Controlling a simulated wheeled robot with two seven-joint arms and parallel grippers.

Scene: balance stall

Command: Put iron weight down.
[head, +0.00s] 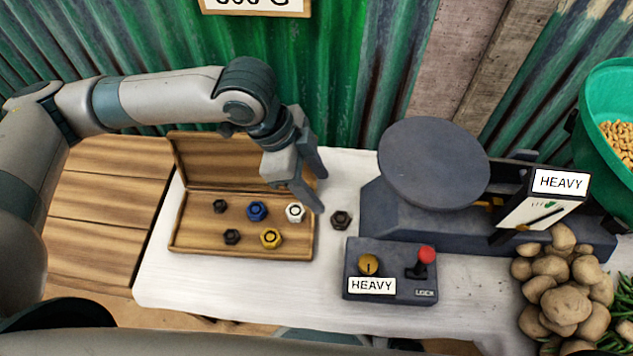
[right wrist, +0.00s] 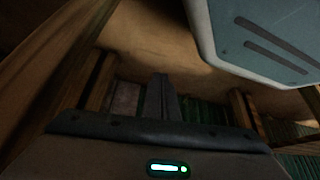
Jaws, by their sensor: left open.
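Dark, iron-looking hexagonal weights show in the head view. One weight (head: 341,219) lies on the white tabletop just right of the wooden box. Two more, an upper one (head: 220,206) and a lower one (head: 232,237), sit inside the box (head: 210,252). My left gripper (head: 318,190) is open, with its fingers pointing down over the box's right edge, up and left of the loose weight. Nothing shows between its fingers. My right gripper (right wrist: 165,100) shows as a dark shape in the right wrist view; its jaw state is unclear.
The box also holds blue (head: 257,211), white (head: 295,212) and yellow (head: 271,238) weights. A scale with a round pan (head: 433,163) and a HEAVY sign stands right. A control box (head: 390,288) with a red-knobbed lever is in front. Potatoes (head: 565,300) crowd the right edge.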

